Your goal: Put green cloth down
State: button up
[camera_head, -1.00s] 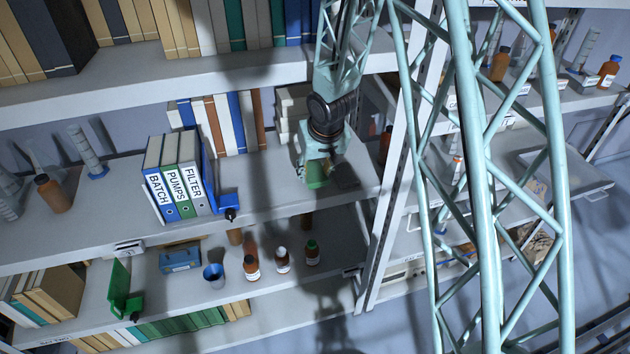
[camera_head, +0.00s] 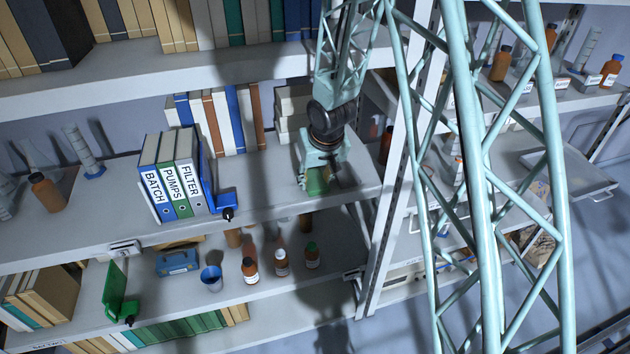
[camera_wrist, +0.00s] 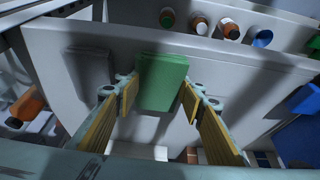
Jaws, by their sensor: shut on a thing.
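The green cloth (camera_head: 317,183) is a small folded rectangle held at my gripper (camera_head: 318,178), low over the right part of the middle shelf (camera_head: 275,185). In the wrist view the cloth (camera_wrist: 163,80) sits between the two yellow-padded fingers of my gripper (camera_wrist: 158,92), which are shut on it. Its far end reaches past the fingertips over the pale shelf board (camera_wrist: 225,75). I cannot tell whether its underside touches the shelf. A dark grey patch (camera_wrist: 90,68) lies beside it; I cannot tell whether it is a shadow or a thing.
Binders (camera_head: 172,178) and a blue item (camera_head: 223,203) stand to the left on the same shelf. White boxes (camera_head: 292,105) and books are behind. Brown bottles (camera_head: 281,262) and a blue cup (camera_head: 211,278) stand on the shelf below. A white upright (camera_head: 395,190) is to the right.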

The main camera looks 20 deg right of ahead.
aim_at(314, 181)
jog(key=shift+f, duration=0.15)
jog(key=o, duration=1)
jog(key=shift+c, duration=0.2)
jog(key=shift+r, duration=0.2)
jog(key=shift+p+v, duration=1.35)
jog(key=shift+v, duration=0.55)
jog(key=p+v, duration=0.5)
jog(key=v, duration=0.3)
jog(key=shift+s, duration=0.1)
jog(key=shift+r, duration=0.2)
